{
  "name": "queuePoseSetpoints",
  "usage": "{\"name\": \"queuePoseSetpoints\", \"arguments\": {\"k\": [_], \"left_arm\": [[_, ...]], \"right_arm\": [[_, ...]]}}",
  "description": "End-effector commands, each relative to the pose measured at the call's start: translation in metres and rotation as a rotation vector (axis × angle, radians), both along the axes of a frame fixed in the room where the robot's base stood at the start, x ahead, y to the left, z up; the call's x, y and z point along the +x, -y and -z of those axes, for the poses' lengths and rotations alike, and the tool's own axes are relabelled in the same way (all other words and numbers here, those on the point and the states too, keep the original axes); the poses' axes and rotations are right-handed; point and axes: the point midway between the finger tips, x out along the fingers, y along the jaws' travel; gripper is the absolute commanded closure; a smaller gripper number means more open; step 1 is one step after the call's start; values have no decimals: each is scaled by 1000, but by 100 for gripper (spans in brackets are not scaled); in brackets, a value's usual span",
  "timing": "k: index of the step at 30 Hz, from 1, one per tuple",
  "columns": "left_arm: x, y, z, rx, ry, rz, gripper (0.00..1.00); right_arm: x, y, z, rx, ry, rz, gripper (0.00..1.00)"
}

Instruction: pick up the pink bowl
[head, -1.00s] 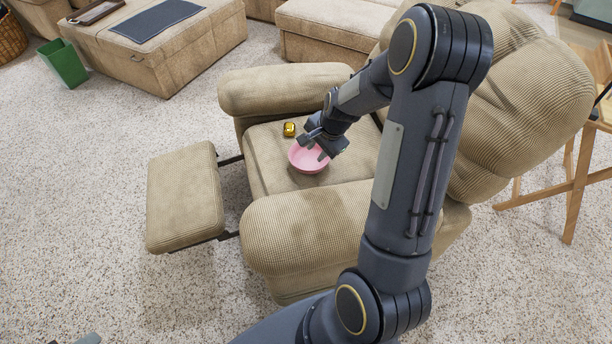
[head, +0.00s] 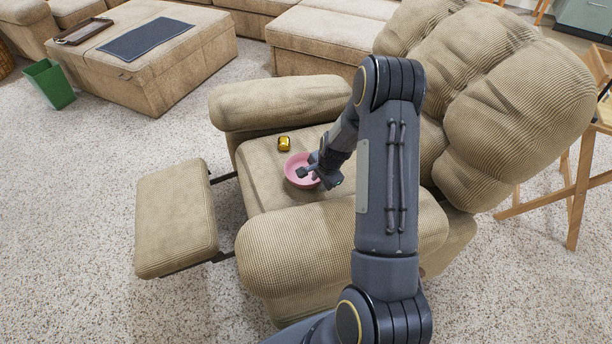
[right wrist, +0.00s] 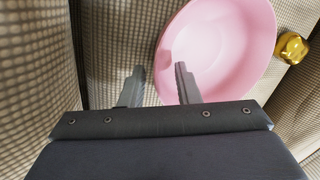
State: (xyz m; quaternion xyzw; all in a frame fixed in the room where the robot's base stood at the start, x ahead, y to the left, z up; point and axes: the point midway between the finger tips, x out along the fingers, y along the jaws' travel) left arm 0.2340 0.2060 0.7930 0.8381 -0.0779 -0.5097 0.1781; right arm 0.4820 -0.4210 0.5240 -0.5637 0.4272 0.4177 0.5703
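The pink bowl (head: 294,165) sits upright on the recliner's seat (head: 262,180). It also shows large in the right wrist view (right wrist: 225,50). My right gripper (head: 311,172) is at the bowl's near right side and hides part of it in the head view. In the right wrist view my right gripper (right wrist: 160,82) is open, one finger outside the rim and the other over the bowl's inside. The rim lies between the fingers, with a gap showing. My left gripper is not in view.
A small gold object (head: 284,144) lies on the seat just beyond the bowl; it also shows in the wrist view (right wrist: 291,47). Padded armrests (head: 280,103) flank the seat, and the backrest (head: 500,90) rises at right. A green bin (head: 50,84) stands far left.

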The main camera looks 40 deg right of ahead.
Motion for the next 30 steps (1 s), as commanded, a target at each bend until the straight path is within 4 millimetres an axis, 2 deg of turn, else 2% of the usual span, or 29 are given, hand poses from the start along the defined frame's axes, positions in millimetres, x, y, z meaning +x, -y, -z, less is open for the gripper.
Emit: {"name": "queuePoseSetpoints", "arguments": {"k": [4,10,23,26,30], "left_arm": [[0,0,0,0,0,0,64],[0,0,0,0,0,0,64],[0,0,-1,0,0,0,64],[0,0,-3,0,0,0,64],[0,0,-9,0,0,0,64]], "right_arm": [[0,0,-1,0,0,0,73],[0,0,-1,1,-1,0,100],[0,-1,-2,1,-1,0,100],[0,-1,-8,1,-1,-1,100],[1,-1,-26,0,2,-1,100]]}}
